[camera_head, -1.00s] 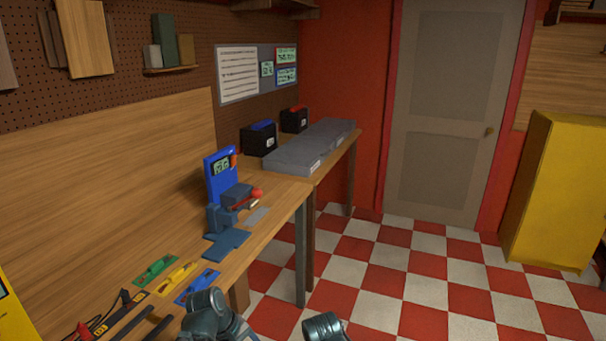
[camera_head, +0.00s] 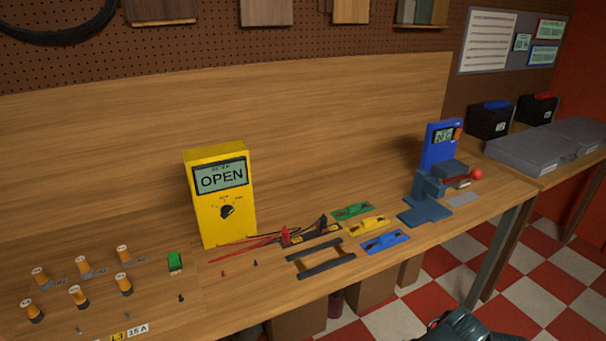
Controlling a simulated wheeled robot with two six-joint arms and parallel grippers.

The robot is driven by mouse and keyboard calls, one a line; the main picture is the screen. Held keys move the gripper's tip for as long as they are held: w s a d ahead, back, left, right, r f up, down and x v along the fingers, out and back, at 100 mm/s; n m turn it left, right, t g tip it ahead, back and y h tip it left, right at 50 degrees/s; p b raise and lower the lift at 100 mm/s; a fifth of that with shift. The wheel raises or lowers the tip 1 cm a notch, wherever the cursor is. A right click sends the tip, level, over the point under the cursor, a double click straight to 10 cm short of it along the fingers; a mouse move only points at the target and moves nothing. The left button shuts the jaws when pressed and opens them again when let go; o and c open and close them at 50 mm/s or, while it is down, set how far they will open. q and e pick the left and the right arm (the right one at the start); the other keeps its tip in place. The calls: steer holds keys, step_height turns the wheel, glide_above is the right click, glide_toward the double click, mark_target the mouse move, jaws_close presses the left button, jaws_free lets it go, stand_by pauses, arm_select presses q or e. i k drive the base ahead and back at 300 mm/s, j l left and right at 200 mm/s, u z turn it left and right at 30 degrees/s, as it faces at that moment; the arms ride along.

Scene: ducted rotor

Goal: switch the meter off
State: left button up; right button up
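The yellow meter (camera_head: 222,235) stands upright on the wooden workbench, left of the picture's middle. Its screen (camera_head: 221,177) reads "OPEN". A black rotary dial (camera_head: 227,211) sits below the screen. Red and black test leads (camera_head: 286,236) lie on the bench to the right of the meter. A dark rounded part of my own arm shows at the bottom right edge, well away from the meter. No gripper fingers are in view.
Orange-topped cylinders (camera_head: 78,295) and a green switch (camera_head: 175,261) are left on the bench. Green, yellow and blue pieces (camera_head: 366,224) lie right of the leads. A blue device (camera_head: 438,150) stands further right.

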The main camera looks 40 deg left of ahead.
mark_target(226, 210)
steer(key=u, duration=2)
steer(key=k+l+z, duration=0.15)
steer(key=k+l, duration=0.15)
steer(key=k+l+z, duration=0.15)
steer(key=l, duration=0.4)
steer(key=i+j, duration=0.25)
steer(key=i, duration=0.2)
